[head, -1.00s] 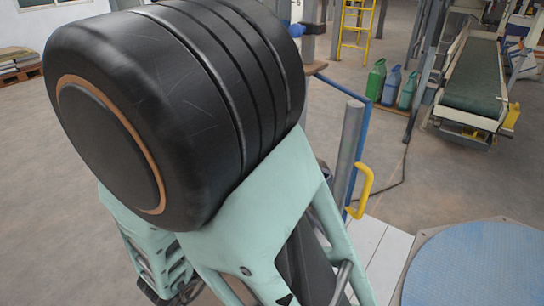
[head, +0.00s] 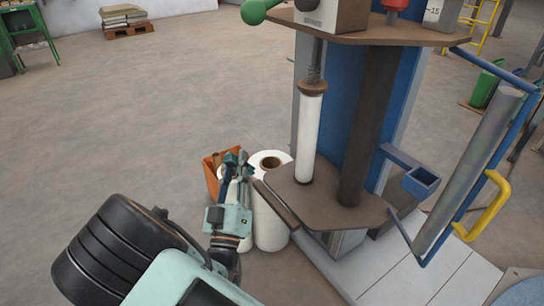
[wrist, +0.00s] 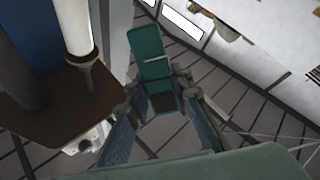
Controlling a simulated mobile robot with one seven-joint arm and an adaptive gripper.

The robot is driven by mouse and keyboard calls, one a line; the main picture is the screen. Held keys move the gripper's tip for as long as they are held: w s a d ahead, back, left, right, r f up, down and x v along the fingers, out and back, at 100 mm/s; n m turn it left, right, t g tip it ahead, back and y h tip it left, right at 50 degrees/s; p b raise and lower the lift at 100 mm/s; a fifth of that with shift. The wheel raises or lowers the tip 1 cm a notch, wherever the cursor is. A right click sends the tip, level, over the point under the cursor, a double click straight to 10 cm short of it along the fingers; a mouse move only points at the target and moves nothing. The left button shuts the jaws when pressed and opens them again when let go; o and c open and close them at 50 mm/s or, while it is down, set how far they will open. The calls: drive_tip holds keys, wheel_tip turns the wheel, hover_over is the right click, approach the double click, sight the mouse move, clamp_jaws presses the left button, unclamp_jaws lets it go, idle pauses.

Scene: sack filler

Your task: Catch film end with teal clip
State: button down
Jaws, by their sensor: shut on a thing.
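My gripper (head: 237,172) is shut on a teal clip (wrist: 153,58), which sticks out beyond the fingers in the wrist view. In the head view the clip (head: 236,158) is small and partly lost against the gripper. A narrow white film roll (head: 309,138) stands upright on the machine's spindle, to the right of my gripper and apart from it. The roll also shows at the upper left of the wrist view (wrist: 74,26). I cannot make out a loose film end in either view.
The brown round-edged plate (head: 330,192) under the film roll lies close to the right of my gripper. White rolls (head: 270,222) and an orange crate (head: 211,176) stand on the floor below and behind it. A yellow handle (head: 487,207) is at the right.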

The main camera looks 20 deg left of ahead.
drive_tip(key=shift+a+f+n+y, duration=0.25)
drive_tip(key=shift+a+n+y, duration=0.05)
drive_tip(key=shift+a+y, duration=0.1)
drive_tip(key=w+d, duration=0.9)
drive_tip(key=w, duration=0.1)
drive_tip(key=shift+w, duration=0.25)
drive_tip(key=shift+w+d+b, duration=0.3)
drive_tip(key=shift+w+d, duration=0.5)
idle(1.7)
drive_tip(key=s+a, duration=0.6)
drive_tip(key=s, duration=0.1)
drive_tip(key=shift+b, duration=0.35)
idle(0.7)
idle(0.4)
